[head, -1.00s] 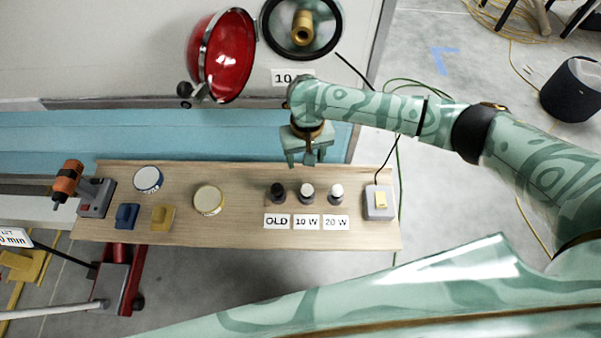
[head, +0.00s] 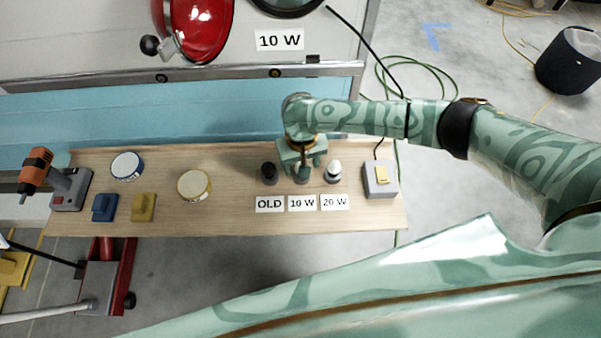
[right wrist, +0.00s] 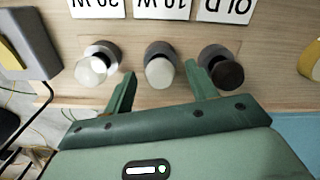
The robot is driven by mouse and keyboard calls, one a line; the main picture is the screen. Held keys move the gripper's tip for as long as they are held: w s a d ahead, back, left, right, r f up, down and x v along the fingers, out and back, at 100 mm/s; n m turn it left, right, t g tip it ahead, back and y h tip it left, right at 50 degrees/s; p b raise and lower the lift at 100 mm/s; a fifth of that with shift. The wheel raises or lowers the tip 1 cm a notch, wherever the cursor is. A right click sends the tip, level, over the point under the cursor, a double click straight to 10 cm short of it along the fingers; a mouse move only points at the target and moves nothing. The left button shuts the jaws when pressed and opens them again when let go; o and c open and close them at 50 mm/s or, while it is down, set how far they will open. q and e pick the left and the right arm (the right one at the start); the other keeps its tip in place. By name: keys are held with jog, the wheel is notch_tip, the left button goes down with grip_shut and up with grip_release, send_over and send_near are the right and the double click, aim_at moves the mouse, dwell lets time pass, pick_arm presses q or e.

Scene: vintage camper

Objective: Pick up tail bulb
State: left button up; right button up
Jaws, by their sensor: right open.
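Three bulbs stand in a row of sockets on the wooden bench. The dark bulb (head: 269,172) is behind the OLD label. The white bulb (head: 334,169) is behind the 20 W label. The middle bulb (right wrist: 160,72), pale grey-white, stands upright behind the 10 W label; in the head view my gripper mostly covers it. My right gripper (head: 303,171) is open and points down over the middle bulb. In the right wrist view its fingers (right wrist: 161,83) spread on either side of that bulb, with gaps showing. My left gripper is not in view.
A grey switch box (head: 380,178) stands at the bench's right end. A cream-lidded round tin (head: 194,184), a blue-rimmed tin (head: 126,165), blue and yellow blocks and an orange driver (head: 36,168) are to the left.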

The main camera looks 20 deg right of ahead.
notch_tip(320, 180, down, 2)
jog(key=shift+f+b, duration=0.1)
jog(key=shift+b, duration=0.2)
jog(key=shift+r, duration=0.2)
jog(key=shift+c, duration=0.6)
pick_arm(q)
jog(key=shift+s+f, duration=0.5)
pick_arm(e)
jog(key=c, duration=0.9)
jog(key=shift+c, duration=0.2)
